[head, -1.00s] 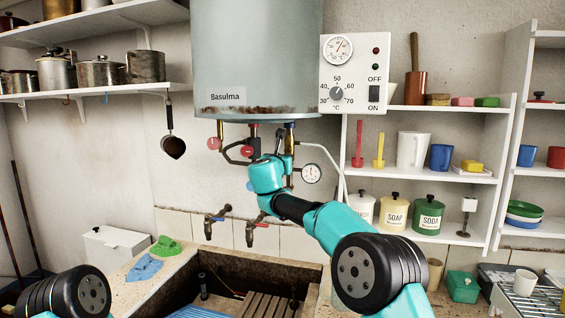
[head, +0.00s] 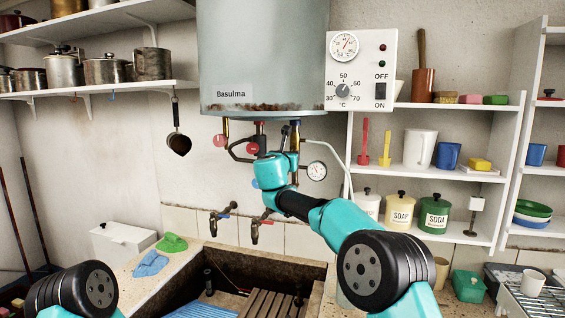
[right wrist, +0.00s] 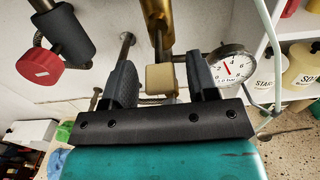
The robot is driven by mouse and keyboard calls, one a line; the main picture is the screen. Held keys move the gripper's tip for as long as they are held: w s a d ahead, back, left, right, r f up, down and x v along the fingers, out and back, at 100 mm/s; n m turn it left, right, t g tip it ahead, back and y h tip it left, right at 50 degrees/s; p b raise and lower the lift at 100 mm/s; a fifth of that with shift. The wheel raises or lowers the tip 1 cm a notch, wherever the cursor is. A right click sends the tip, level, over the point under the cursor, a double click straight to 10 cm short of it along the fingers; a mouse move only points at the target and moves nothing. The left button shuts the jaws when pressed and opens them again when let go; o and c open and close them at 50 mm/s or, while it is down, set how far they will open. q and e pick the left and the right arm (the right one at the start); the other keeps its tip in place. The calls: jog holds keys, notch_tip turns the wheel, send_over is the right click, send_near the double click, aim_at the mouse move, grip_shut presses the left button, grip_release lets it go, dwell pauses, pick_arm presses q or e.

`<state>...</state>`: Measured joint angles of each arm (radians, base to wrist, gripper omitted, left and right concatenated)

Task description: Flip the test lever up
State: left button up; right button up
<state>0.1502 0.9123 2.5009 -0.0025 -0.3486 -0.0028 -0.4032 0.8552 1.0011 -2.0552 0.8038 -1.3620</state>
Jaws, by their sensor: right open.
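A cream-coloured block, which looks like the tip of the test lever (right wrist: 161,79), sits below a brass pipe (right wrist: 158,18) in the right wrist view. My right gripper (right wrist: 160,72) is open, with one dark finger on each side of the block. I cannot tell whether either finger touches it. In the head view my right wrist rises under the boiler (head: 262,60), and the lever is hidden there. My left arm shows at the lower left, but its gripper is out of view.
A pressure gauge (right wrist: 233,66) is close right of the fingers. A red valve knob (right wrist: 40,72) is to their left. Taps (head: 219,220) project from the wall above the stone trough (head: 250,262). A control panel (head: 361,70) is on the boiler's right.

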jog(key=v, duration=1.7)
jog(key=shift+s+a, duration=0.1)
jog(key=shift+c, duration=0.4)
